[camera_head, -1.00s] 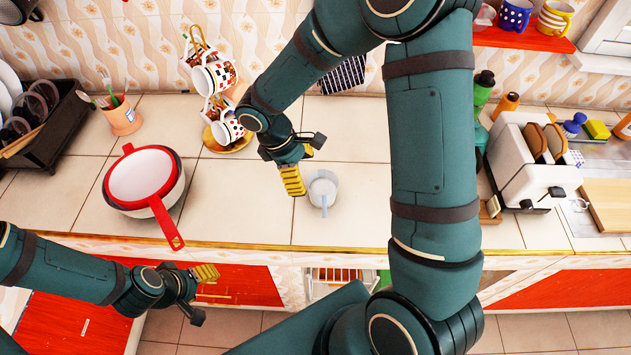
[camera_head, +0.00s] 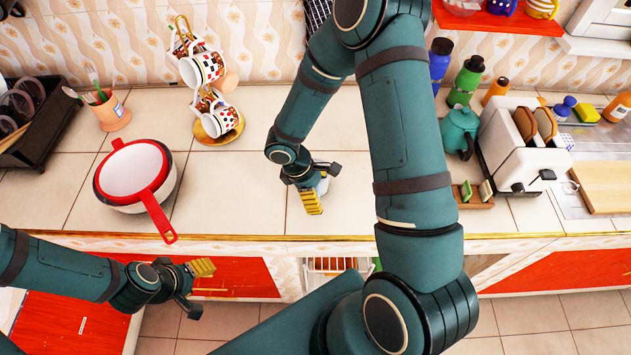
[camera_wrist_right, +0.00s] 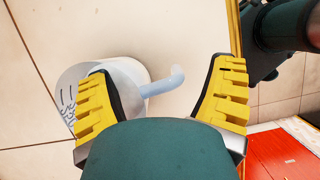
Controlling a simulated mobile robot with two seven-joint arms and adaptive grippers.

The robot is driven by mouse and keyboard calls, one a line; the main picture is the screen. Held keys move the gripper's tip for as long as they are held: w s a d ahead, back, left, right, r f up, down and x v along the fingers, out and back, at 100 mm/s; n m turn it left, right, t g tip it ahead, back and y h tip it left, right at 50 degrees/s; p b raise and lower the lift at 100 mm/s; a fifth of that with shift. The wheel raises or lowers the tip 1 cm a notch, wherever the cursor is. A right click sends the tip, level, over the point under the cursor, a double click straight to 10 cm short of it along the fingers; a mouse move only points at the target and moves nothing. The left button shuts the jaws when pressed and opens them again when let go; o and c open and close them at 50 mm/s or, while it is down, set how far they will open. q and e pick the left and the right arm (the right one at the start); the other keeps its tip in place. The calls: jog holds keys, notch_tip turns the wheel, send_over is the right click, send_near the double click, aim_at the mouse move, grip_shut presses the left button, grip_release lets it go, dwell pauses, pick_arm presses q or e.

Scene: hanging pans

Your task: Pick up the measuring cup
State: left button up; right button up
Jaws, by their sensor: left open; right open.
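The measuring cup (camera_head: 324,186) is a pale translucent cup on the tiled counter, mostly hidden behind my right gripper (camera_head: 316,194) in the head view. In the right wrist view the cup (camera_wrist_right: 135,70) lies at the left, partly covered by the left finger. Its pale handle (camera_wrist_right: 163,83) points into the gap between the two yellow fingers of my right gripper (camera_wrist_right: 163,72). The right gripper is open, with a gap between each finger and the handle. My left gripper (camera_head: 205,285) is open and empty, in front of the counter edge.
Behind are a mug stand (camera_head: 216,123) and a utensil cup (camera_head: 110,112). A teal teapot (camera_head: 458,130) and a toaster (camera_head: 520,150) stand right. Counter between pot and right gripper is clear.

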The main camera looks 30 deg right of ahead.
jog(key=shift+f, duration=0.25)
jog(key=c, duration=1.4)
jog(key=shift+o, duration=0.2)
jog(key=shift+r, duration=0.25)
